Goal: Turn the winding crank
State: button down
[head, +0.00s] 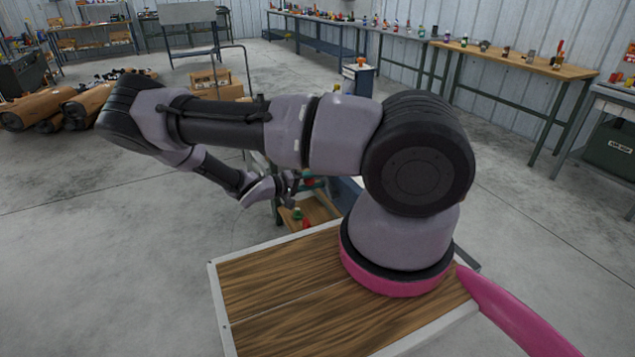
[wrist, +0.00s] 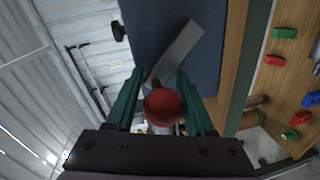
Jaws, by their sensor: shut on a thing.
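The winding crank shows in the wrist view as a flat grey arm (wrist: 181,48) in front of a dark blue panel (wrist: 215,50). Its round red knob (wrist: 163,107) is at the near end. My gripper (wrist: 160,82) has its two green fingers on either side of the handle by the knob and is shut on it. The finger contact is partly hidden behind the knob. In the head view my gripper (head: 290,186) is beyond my arm, low near the middle, and the crank cannot be made out clearly there.
A wooden board with red and green pieces (wrist: 284,33) lies right of the panel in the wrist view. Long workbenches (head: 515,62) line the back right wall. Brown cylinders (head: 85,103) lie on the floor at left. The floor at left front is clear.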

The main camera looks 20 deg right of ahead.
jog(key=shift+s+r+m+t, duration=0.3)
jog(key=shift+s+r+m, duration=0.1)
jog(key=shift+m, duration=0.4)
jog(key=shift+c, duration=1.9)
grip_release()
jog(key=shift+a, duration=0.1)
jog(key=s+a+r, duration=0.1)
jog(key=a, duration=0.9)
jog(key=shift+a+r, duration=0.25)
jog(key=shift+r, duration=0.1)
